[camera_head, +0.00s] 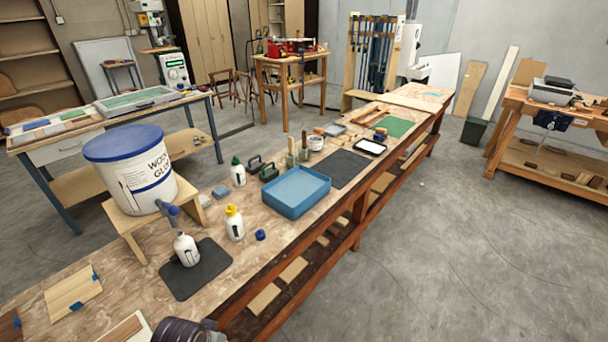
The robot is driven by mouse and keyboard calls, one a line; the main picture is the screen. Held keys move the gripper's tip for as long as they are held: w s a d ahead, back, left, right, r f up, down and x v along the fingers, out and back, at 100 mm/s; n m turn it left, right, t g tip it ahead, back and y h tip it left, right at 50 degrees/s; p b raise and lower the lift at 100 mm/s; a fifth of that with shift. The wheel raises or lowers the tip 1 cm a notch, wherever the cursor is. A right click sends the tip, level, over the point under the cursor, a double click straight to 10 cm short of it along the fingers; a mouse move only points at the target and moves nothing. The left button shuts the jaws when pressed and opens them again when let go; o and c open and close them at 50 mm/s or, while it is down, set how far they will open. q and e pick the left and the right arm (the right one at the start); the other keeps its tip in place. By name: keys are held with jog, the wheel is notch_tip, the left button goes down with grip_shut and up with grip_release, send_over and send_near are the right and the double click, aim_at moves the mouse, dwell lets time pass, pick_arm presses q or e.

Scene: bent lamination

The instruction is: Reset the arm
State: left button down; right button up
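Neither of my grippers shows in the head view. A dark, rounded cylindrical shape (180,331) is cut off by the bottom edge; I cannot tell whether it is part of my arm. The long wooden workbench (105,250) runs from the lower left to the back right. A white glue bucket (132,180) with a blue lid stands on a small wooden stand (137,222). A white bottle (187,251) stands on a dark mat (207,276) in front of it.
A yellow-capped bottle (234,224), a green-capped bottle (238,173) and a blue tray (296,191) stand along the bench. A wooden panel with blue tape (72,292) lies at the left. The floor (450,250) to the right is open.

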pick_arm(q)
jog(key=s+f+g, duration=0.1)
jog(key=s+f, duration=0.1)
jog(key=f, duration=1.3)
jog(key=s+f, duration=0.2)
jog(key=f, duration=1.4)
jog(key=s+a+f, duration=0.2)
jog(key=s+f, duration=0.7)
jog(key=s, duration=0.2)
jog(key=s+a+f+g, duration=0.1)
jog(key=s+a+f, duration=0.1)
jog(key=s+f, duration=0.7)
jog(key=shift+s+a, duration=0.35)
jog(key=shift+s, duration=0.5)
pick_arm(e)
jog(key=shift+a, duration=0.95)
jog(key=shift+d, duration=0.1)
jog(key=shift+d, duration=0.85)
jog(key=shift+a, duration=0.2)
